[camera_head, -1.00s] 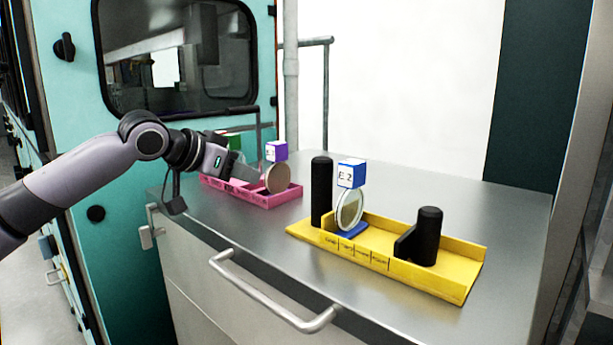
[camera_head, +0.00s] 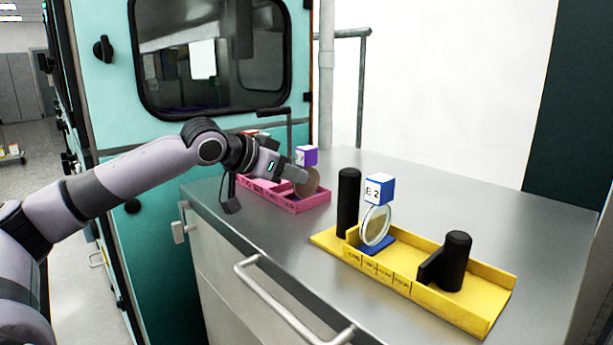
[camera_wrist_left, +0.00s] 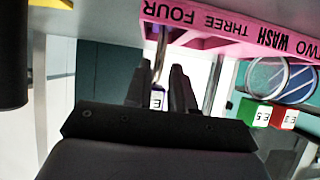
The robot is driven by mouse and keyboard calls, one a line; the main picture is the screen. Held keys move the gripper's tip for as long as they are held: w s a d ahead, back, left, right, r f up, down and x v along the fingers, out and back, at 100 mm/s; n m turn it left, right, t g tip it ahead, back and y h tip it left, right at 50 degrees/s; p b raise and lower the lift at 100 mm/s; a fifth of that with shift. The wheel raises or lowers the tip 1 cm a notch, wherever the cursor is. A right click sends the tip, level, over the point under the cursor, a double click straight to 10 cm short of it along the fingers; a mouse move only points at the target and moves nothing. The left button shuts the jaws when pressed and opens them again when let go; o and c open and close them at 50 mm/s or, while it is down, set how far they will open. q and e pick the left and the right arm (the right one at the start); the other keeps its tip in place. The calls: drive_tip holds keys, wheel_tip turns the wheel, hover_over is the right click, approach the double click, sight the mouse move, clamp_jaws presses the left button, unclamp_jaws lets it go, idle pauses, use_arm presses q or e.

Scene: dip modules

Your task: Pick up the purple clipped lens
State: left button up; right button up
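The purple clipped lens has a purple cube with a white label (camera_head: 306,155) above a round brownish disc (camera_head: 309,184). It stands upright at the right end of the pink tray (camera_head: 312,206). My left gripper (camera_head: 294,178) reaches in from the left, close beside the lens, just below cube height. In the left wrist view, the fingers (camera_wrist_left: 163,88) are apart, with the labelled purple cube (camera_wrist_left: 158,100) showing in the gap between them. I cannot tell whether either finger touches it. The disc is not clear there. My right gripper is not in view.
The yellow tray (camera_head: 490,308) holds a blue-cubed lens (camera_head: 379,190) and black posts. In the left wrist view, green (camera_wrist_left: 254,112) and red (camera_wrist_left: 284,117) cubed lenses stand in the pink tray. The teal cabinet (camera_head: 110,110) is behind. The steel top is clear at right.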

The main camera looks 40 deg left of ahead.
sight(318, 185)
use_arm(q)
drive_tip(key=shift+w+d+p, duration=0.15)
drive_tip(key=shift+w+p, duration=0.25)
drive_tip(key=shift+p, duration=0.6)
drive_tip(key=shift+w+d+f+p, duration=0.1)
drive_tip(key=shift+w+f+p, duration=0.35)
drive_tip(key=shift+p, duration=0.5)
drive_tip(key=shift+p+x, duration=0.65)
drive_tip(key=shift+x, duration=0.4)
drive_tip(key=shift+w+f, duration=0.2)
drive_tip(key=shift+f, duration=0.1)
clamp_jaws()
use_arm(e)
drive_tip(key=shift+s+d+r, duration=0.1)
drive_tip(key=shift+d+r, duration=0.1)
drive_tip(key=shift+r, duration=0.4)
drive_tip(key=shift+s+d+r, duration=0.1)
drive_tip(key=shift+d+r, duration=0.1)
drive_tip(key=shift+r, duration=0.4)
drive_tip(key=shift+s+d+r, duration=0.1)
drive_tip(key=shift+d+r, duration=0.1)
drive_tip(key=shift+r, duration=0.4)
